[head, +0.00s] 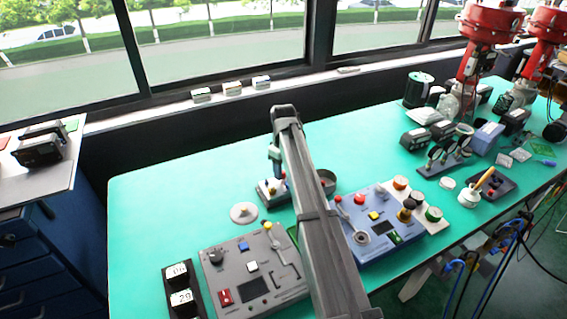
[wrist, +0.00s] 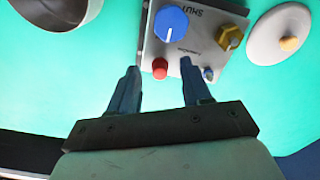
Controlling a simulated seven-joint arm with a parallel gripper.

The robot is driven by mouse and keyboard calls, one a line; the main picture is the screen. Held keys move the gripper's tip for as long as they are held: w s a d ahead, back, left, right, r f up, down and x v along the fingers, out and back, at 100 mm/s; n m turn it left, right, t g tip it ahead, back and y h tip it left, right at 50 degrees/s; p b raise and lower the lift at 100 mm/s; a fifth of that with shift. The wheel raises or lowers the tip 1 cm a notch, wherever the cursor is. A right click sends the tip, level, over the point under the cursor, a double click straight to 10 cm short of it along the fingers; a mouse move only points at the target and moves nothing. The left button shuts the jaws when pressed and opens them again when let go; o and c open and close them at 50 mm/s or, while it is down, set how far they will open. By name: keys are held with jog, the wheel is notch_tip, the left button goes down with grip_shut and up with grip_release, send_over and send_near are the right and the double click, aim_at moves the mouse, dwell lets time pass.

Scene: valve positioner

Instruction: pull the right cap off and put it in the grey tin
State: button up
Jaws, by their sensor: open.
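A small grey valve box (head: 266,190) stands on the green table, partly hidden by my arm in the head view. In the wrist view the box (wrist: 188,50) shows upside down, with a blue knob (wrist: 170,24), a brass hex fitting (wrist: 229,38), a red cap (wrist: 160,68) and a small blue-grey stub (wrist: 208,74). The red cap is on the side nearer the grey tin (wrist: 56,14), which also shows in the head view (head: 328,178). My gripper (wrist: 158,72) is open and empty, its fingers on either side of the red cap in the picture; contact cannot be told.
A white lid with a tan knob (wrist: 283,35) lies beside the box, also in the head view (head: 243,212). A grey control panel (head: 252,268) and a blue one (head: 375,226) stand nearer the front. The table's left part (head: 150,215) is clear.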

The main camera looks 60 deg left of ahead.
jog(key=shift+f, duration=0.1)
grip_shut()
dwell(0.8)
